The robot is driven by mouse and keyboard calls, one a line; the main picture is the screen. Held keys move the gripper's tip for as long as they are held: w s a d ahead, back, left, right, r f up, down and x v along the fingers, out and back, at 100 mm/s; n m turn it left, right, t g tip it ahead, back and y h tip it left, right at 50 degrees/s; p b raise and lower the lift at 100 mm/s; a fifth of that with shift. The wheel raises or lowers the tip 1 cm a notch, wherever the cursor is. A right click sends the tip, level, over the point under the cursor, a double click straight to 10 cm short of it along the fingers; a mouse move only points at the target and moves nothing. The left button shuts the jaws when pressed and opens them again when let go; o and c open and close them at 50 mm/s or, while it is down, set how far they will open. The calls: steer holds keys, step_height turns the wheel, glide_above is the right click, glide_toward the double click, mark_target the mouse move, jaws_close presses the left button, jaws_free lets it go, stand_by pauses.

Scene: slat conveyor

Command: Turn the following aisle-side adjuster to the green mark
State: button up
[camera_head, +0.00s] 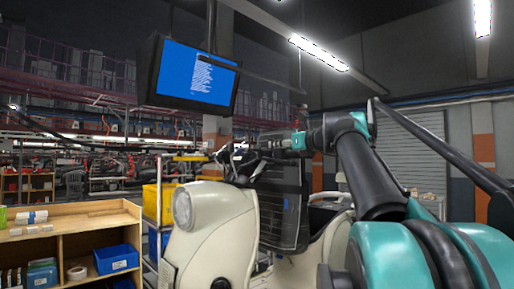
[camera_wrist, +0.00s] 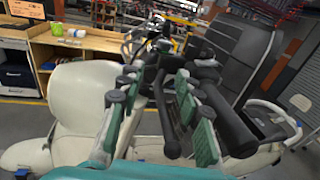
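A cream scooter-like vehicle (camera_head: 213,240) with a round headlamp (camera_head: 182,209) stands in front of me; its cream body also fills the lower part of the wrist view (camera_wrist: 85,95). My gripper (camera_wrist: 155,76) has its two green, black-knobbed fingers spread apart. A dark bar (camera_wrist: 163,115) shows between the fingers, and a thick black grip-like cylinder (camera_wrist: 228,118) lies just right of the right finger. I cannot tell whether the fingers touch either. In the head view my gripper is near the dark handlebar area, small and partly lost against it. I cannot make out the adjuster or a green mark.
A dark upright panel (camera_head: 285,205) rises behind the front of the vehicle, close to my arm. A wooden shelf (camera_head: 75,222) with a blue bin (camera_head: 116,259) stands at left. A yellow bin (camera_head: 158,203) stands behind the vehicle. A blue screen (camera_head: 198,76) hangs above.

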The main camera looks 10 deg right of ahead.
mark_target(259, 146)
steer(key=shift+m, duration=0.3)
steer(key=x, duration=1.7)
steer(key=shift+w+d+r, duration=0.2)
steer(key=shift+d+r, duration=0.15)
steer(key=shift+d, duration=0.05)
jaws_close()
